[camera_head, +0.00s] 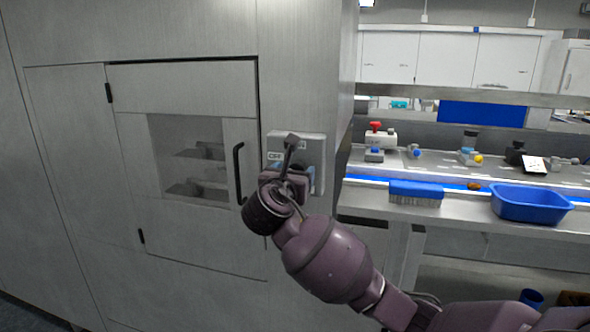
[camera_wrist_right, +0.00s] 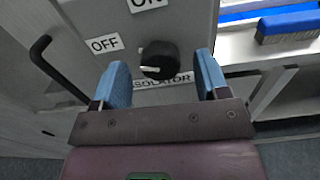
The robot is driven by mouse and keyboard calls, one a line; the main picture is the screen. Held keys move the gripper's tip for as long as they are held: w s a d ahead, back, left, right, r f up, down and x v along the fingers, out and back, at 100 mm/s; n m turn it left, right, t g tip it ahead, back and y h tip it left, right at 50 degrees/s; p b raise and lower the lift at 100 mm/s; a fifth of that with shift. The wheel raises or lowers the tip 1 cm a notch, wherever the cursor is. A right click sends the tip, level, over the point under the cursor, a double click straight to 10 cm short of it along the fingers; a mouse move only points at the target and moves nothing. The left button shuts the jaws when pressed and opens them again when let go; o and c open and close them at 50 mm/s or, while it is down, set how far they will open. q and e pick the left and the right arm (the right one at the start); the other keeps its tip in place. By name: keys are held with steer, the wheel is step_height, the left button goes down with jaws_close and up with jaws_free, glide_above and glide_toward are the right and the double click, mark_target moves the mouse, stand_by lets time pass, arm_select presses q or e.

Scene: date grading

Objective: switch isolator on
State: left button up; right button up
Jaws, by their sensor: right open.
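The isolator is a grey box (camera_head: 312,150) on the steel cabinet, right of the door handle in the head view. The right wrist view shows its black rotary knob (camera_wrist_right: 159,60) with a pale pointer mark, between an OFF label (camera_wrist_right: 104,44) at left, an ON label (camera_wrist_right: 148,3) above and an ISOLATOR label below. The pointer lies toward the left, roughly on the OFF side. My right gripper (camera_wrist_right: 163,84) is open, its blue fingers on either side of the knob and apart from it. In the head view my right gripper hides the knob. My left gripper is not in view.
A black door handle (camera_head: 238,173) stands out just left of the isolator. At right is a bench with a blue brush (camera_head: 416,188), a blue bin (camera_head: 530,203) and a red-topped device (camera_head: 375,127). The floor before the cabinet looks clear.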

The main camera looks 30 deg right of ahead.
steer(key=shift+w+d, duration=0.45)
steer(key=shift+d, duration=0.15)
steer(key=c, duration=0.9)
steer(key=shift+m, duration=0.4)
steer(key=shift+s+f+m, duration=0.1)
steer(key=shift+f+m, duration=0.05)
steer(key=shift+m, duration=3.1)
steer(key=shift+f+m, duration=0.1)
steer(key=shift+m, duration=3.15)
